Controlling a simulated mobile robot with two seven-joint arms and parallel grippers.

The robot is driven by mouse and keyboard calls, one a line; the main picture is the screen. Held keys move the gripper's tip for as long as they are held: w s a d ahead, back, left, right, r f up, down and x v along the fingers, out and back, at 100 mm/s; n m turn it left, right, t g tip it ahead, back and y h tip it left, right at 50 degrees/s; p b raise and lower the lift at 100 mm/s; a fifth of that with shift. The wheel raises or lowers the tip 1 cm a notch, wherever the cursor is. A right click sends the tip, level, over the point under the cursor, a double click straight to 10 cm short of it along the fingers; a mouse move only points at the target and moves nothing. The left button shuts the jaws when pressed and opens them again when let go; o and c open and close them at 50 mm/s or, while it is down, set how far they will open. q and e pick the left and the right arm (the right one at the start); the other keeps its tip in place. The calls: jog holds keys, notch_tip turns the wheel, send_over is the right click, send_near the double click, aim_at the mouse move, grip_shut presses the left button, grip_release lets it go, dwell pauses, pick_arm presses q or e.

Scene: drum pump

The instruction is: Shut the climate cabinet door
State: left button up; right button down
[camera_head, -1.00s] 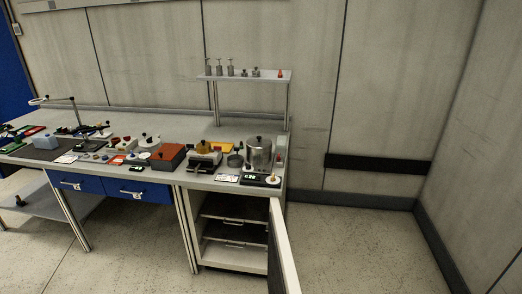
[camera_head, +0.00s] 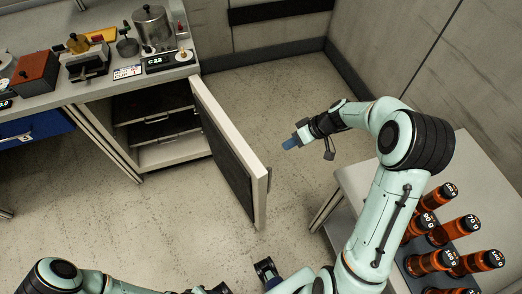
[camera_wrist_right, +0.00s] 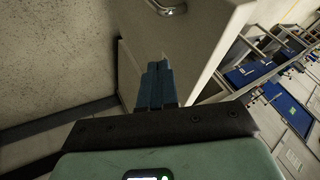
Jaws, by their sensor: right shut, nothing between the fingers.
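The climate cabinet (camera_head: 160,155) under the bench stands open, with dark shelves inside. Its door (camera_head: 232,148) swings out towards me, its free edge at the front right. In the right wrist view, the door's outer face (camera_wrist_right: 205,35) fills the upper middle, with a metal handle (camera_wrist_right: 168,8) at the top edge. My right gripper (camera_head: 290,143) is to the right of the door, on its outer side, apart from it in the head view. Its blue fingers (camera_wrist_right: 158,85) are together and empty. My left arm shows at the bottom of the head view; its finger state is unclear.
A side table (camera_head: 480,150) with several orange-brown bottles (camera_head: 438,232) stands at the right, under my right arm. The bench (camera_head: 100,80) carries a metal pot (camera_head: 152,28) and other instruments. Open floor (camera_head: 255,95) lies between door and wall.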

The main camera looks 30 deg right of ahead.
jog(key=w+a+f+p, duration=0.1)
jog(key=w+a+f, duration=0.2)
jog(key=a+f, duration=0.5)
jog(key=shift+a, duration=0.3)
